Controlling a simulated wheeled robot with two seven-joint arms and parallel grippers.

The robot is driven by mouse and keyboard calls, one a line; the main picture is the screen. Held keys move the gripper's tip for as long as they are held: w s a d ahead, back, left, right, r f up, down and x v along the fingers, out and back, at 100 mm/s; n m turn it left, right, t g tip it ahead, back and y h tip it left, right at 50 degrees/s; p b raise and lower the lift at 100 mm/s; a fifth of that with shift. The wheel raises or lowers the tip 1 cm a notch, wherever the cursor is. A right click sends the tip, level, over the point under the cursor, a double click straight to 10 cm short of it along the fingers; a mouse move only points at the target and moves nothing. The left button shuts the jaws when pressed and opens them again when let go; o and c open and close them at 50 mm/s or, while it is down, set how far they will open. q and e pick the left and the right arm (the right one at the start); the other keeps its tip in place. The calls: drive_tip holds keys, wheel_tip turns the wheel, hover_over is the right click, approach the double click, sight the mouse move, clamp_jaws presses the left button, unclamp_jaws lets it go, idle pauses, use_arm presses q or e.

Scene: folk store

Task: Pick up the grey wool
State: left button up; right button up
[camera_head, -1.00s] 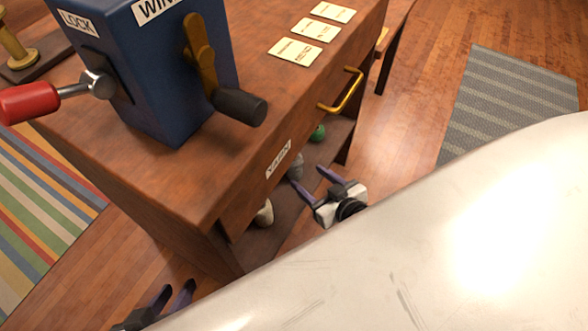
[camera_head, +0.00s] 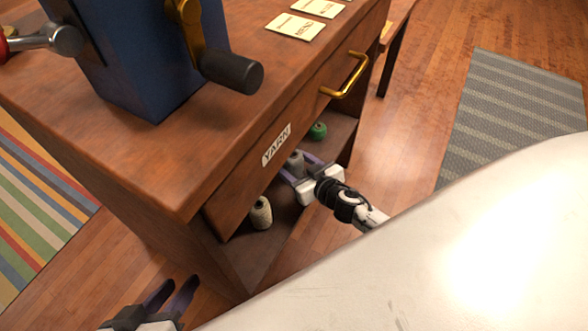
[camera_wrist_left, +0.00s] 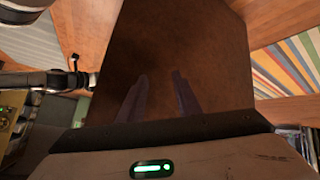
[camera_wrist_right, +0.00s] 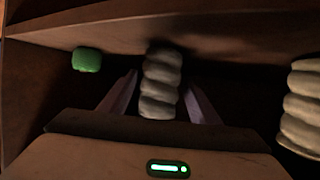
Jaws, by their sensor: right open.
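The grey wool (camera_head: 295,160) stands on the shelf under the cabinet's YARN drawer, between a green ball and a cream spool. In the right wrist view the grey wool (camera_wrist_right: 160,85) is upright, ridged and centred between my fingers. My right gripper (camera_head: 293,172) is open, with one finger on each side of it. Dark gaps show between wool and fingers in the wrist view, so no grip shows. My left gripper (camera_head: 176,286) is open and empty, low in front of the cabinet's side; its fingers also show apart in the left wrist view (camera_wrist_left: 160,80).
The cream spool (camera_head: 261,213) stands nearer on the same shelf, and the green ball (camera_head: 318,131) lies further back. The drawer front (camera_head: 300,130) with a brass handle (camera_head: 346,76) overhangs the shelf opening. A blue winder box (camera_head: 150,60) stands on the cabinet top.

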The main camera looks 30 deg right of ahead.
drive_tip(key=shift+w+f, duration=0.15)
drive_tip(key=shift+w, duration=0.15)
drive_tip(key=c, duration=1.1)
